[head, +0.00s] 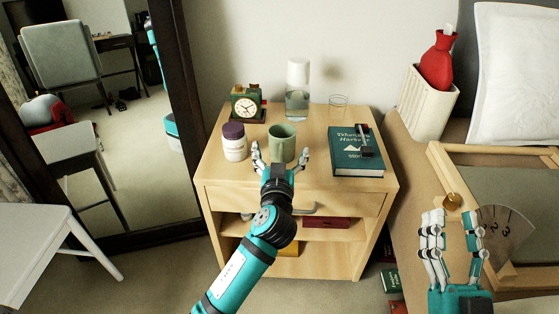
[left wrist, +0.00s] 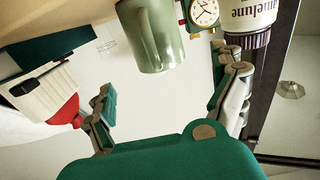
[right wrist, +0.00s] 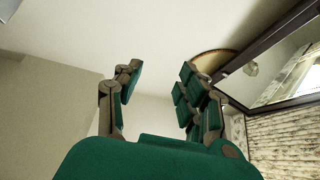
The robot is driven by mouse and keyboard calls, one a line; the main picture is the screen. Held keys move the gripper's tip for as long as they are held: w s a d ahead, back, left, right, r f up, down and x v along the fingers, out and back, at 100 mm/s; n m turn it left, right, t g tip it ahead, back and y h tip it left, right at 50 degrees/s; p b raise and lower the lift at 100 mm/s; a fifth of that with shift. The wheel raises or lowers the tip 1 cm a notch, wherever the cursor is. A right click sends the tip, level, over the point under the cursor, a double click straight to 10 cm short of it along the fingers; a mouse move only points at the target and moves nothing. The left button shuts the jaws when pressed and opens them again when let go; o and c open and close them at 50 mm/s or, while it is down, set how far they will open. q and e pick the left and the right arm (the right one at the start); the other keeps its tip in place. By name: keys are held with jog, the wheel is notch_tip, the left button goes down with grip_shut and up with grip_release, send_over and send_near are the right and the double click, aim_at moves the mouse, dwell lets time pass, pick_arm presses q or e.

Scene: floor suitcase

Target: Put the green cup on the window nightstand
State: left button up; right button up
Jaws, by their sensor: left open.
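The green cup (head: 282,143) stands upright on top of the wooden nightstand (head: 300,178), near its front middle. It also shows in the left wrist view (left wrist: 152,35), upside down, beyond the fingers. My left gripper (head: 280,158) is open at the nightstand's front edge, its fingers spread to either side of the cup's near side. I cannot tell whether any finger touches the cup. My right gripper (head: 452,235) is open and empty at the right, in front of a wooden frame with a numbered dial; the right wrist view shows only wall and ceiling between its fingers (right wrist: 160,85).
Around the cup stand a purple-lidded jar (head: 234,143), a clock (head: 247,103), a bottle (head: 298,92), a clear glass (head: 338,105) and a green book (head: 356,150). A dark-framed mirror (head: 175,110) stands left; a white stool (head: 40,240) is in front.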

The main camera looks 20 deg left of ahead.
pick_arm(q)
jog(key=s+d+m+t+h, duration=0.1)
jog(key=s+d+m+h, duration=0.4)
jog(key=s, duration=0.5)
jog(key=s+d+r+m+t+h, duration=0.1)
jog(key=s+r+t+h, duration=0.2)
jog(key=s+r+h, duration=0.3)
jog(key=s+r, duration=0.3)
jog(key=shift+s+r+t, duration=0.2)
jog(key=shift+s+t, duration=0.1)
jog(key=shift+s, duration=0.05)
pick_arm(e)
jog(key=shift+w+f+g, duration=0.45)
jog(key=shift+f+g, duration=0.15)
jog(key=shift+f, duration=0.25)
pick_arm(q)
jog(key=shift+d, duration=0.1)
